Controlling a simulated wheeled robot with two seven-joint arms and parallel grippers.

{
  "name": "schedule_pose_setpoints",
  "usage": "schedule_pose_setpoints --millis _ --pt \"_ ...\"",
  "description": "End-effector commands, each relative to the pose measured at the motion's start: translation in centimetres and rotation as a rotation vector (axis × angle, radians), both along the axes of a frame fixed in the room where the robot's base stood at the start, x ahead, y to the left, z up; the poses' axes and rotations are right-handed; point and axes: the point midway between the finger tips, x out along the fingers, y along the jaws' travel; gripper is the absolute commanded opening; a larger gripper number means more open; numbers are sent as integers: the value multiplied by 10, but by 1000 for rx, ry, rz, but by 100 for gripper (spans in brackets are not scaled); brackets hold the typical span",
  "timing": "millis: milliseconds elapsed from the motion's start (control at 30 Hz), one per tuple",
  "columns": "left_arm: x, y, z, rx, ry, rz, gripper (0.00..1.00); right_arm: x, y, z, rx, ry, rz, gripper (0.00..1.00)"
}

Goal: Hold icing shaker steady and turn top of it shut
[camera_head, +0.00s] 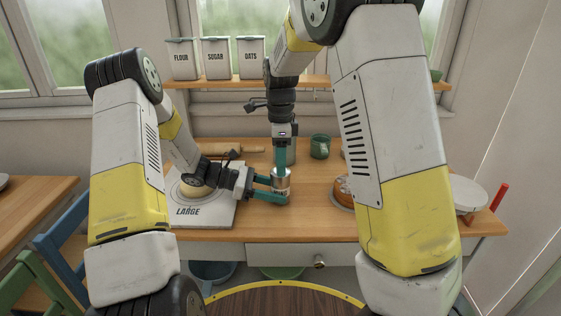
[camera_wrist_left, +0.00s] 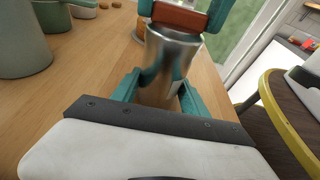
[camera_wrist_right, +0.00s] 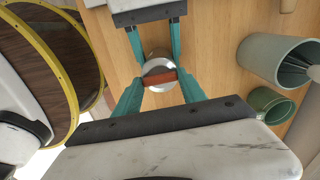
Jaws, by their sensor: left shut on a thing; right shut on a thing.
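The icing shaker (camera_head: 282,182) is a small silver metal cylinder standing near the middle of the worktop. My left gripper (camera_head: 279,191) comes in from the left and is shut around its body, one finger on each side; the shaker's body (camera_wrist_left: 170,60) also shows in the left wrist view. My right gripper (camera_head: 281,167) points down from above and is shut on the shaker's top. A reddish-brown bar (camera_wrist_right: 160,77) crosses the top between its fingers in the right wrist view. The shaker looks upright. Its lower end is partly hidden by my left fingers.
A green mug (camera_head: 320,147) stands behind to the right, a round brown cake (camera_head: 343,188) to the right. A board marked LARGE (camera_head: 213,213) lies under my left forearm. A rolling pin (camera_head: 243,149) lies at the back. A white round stand (camera_head: 468,194) is at far right.

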Motion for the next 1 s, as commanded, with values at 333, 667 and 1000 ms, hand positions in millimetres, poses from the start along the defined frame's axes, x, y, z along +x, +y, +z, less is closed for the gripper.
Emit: schedule_pose_setpoints --millis 333,667,1000 --pt "0 0 0 1 0 0 29 0 0 0 2 -1 -73 8" --pt "0 0 0 1 0 0 29 0 0 1 2 -1 -76 8" --pt "0 0 0 0 0 0 29 0 0 0 1 -1 -74 71"
